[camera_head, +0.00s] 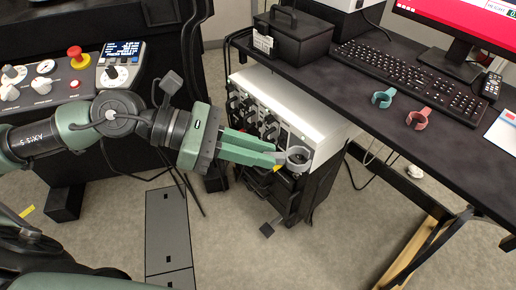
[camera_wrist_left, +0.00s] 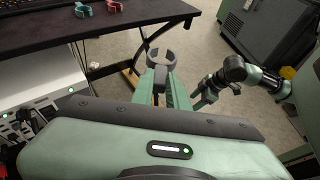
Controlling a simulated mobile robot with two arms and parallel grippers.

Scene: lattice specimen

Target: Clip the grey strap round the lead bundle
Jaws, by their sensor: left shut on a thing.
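My left gripper (camera_head: 280,157) is shut on the grey strap (camera_head: 299,156), an open C-shaped clip. It holds the strap in the air in front of the white instrument's right end. In the left wrist view the strap (camera_wrist_left: 160,57) stands beyond the fingertips (camera_wrist_left: 161,75), its gap facing away. Dark thin leads (camera_head: 372,158) hang below the desk, right of the strap and apart from it; I cannot tell whether they are the lead bundle. My right gripper (camera_wrist_left: 206,97) shows small in the left wrist view; its opening is unclear.
A teal clip (camera_head: 382,98) and a red clip (camera_head: 418,118) lie on the black desk (camera_head: 340,78), near the keyboard (camera_head: 412,80). The white instrument (camera_head: 290,105) stands below the desk edge. A black box (camera_head: 292,35) sits at the desk's left end.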

